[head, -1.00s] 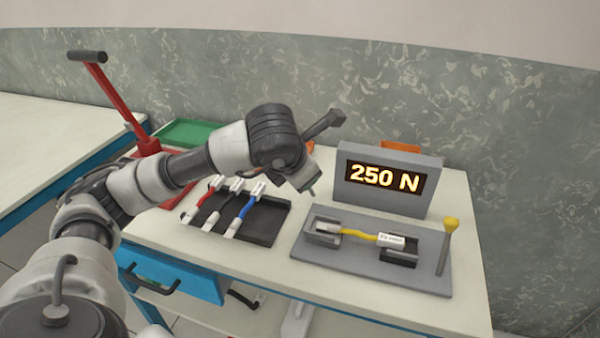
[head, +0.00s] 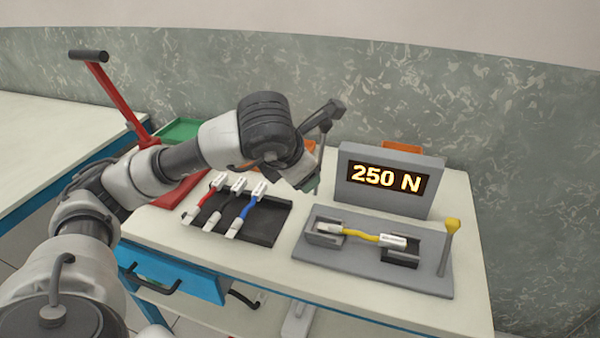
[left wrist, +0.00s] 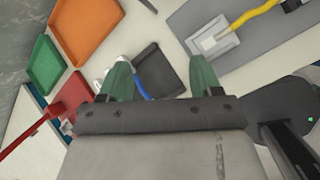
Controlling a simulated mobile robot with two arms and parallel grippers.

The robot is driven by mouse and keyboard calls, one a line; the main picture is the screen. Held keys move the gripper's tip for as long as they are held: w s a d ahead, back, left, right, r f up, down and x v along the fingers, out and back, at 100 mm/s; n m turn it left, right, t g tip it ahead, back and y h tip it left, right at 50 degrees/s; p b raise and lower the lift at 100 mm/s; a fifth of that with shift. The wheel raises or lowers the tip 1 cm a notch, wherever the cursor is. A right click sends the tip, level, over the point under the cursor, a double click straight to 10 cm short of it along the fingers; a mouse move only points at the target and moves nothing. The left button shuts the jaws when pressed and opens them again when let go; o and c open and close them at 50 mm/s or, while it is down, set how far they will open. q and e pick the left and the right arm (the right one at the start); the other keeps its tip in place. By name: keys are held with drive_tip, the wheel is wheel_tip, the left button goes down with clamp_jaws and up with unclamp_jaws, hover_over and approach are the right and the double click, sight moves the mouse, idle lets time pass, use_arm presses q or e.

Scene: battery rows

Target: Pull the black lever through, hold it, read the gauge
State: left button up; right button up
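The gauge (head: 388,178) is a grey box whose display reads 250 N. An upright grey lever with a yellow knob (head: 452,226) stands at the fixture's right end. A red lever with a black handle (head: 88,56) stands at the far left. My left gripper (head: 310,184) is above the table, left of the gauge, touching neither lever. In the left wrist view its green fingers (left wrist: 158,68) are apart with nothing between them. My right gripper is not in view.
A dark tray (head: 262,234) with red, black and blue cables lies left of the fixture. A green tray (head: 180,131) and an orange tray (left wrist: 86,30) are behind. A blue drawer (head: 170,274) is under the table's front edge. The table is bare before the fixture.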

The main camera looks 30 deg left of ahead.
use_arm(q)
drive_tip(key=v, duration=0.7)
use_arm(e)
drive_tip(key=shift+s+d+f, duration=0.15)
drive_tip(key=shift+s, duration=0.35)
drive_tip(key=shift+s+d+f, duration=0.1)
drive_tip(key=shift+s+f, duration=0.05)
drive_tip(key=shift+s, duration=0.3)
use_arm(q)
drive_tip(key=shift+r, duration=0.15)
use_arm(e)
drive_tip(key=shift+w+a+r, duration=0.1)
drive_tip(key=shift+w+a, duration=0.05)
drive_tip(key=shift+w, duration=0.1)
